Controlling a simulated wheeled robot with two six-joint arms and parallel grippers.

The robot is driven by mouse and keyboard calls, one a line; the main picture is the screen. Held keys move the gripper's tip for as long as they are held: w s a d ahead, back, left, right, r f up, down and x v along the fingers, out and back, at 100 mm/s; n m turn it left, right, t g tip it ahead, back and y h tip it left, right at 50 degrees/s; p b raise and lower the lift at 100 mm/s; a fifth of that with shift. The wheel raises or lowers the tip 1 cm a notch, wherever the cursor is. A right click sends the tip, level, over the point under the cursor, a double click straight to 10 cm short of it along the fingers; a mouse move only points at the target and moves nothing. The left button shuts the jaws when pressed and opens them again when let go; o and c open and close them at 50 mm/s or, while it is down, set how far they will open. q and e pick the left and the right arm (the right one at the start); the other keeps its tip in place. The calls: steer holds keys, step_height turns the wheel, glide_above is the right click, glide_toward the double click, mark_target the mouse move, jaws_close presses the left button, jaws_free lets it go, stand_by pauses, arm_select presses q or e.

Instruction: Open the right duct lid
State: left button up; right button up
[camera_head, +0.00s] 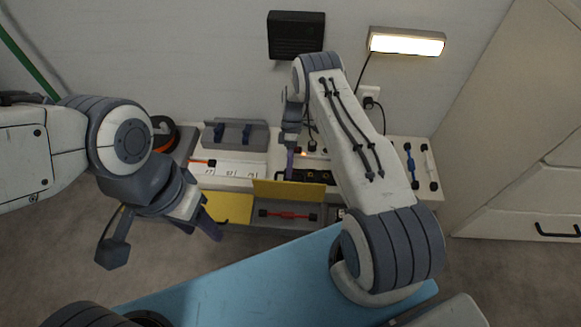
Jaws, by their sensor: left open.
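The right yellow duct lid (290,191) stands tilted up along the back edge of its duct. The duct in front of it is uncovered, and a red rod with dark ends (288,214) lies inside. The left yellow lid (228,207) lies flat. My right gripper (290,165) reaches down just behind the raised lid's upper edge. I cannot tell whether they touch, and its jaw opening is hidden. My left gripper (207,225) is open and empty, in front of the left lid.
Black sockets (318,177) sit behind the raised lid. A grey rack (235,135) stands at the back, beside an orange and black reel (163,132). Blue and white rods (410,165) lie at the right. A beige cabinet (530,130) bounds the right side.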

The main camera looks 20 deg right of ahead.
steer(key=p+v, duration=0.2)
steer(key=v, duration=0.5)
steer(key=shift+r, duration=0.2)
steer(key=shift+w+d, duration=0.1)
steer(key=s+a+r+m+t+h+p, duration=0.1)
steer(key=s+a+r, duration=0.1)
steer(key=a+r, duration=0.55)
steer(key=s+a+r+m+t+h+p, duration=0.15)
steer(key=a+r, duration=0.25)
steer(key=r, duration=0.6)
steer(key=s+a+r+t+p, duration=0.1)
steer(key=s+a+r+p, duration=0.15)
steer(key=a+r, duration=0.45)
steer(key=s+a+r+m+t, duration=0.1)
steer(key=s+a+r, duration=0.1)
steer(key=s+r, duration=0.85)
steer(key=s+d+r+m+t+p, duration=0.2)
steer(key=s+p, duration=0.1)
steer(key=s, duration=1.1)
step_height(320, 180, up, 38)
steer(key=p, duration=3.7)
steer(key=shift+p, duration=0.35)
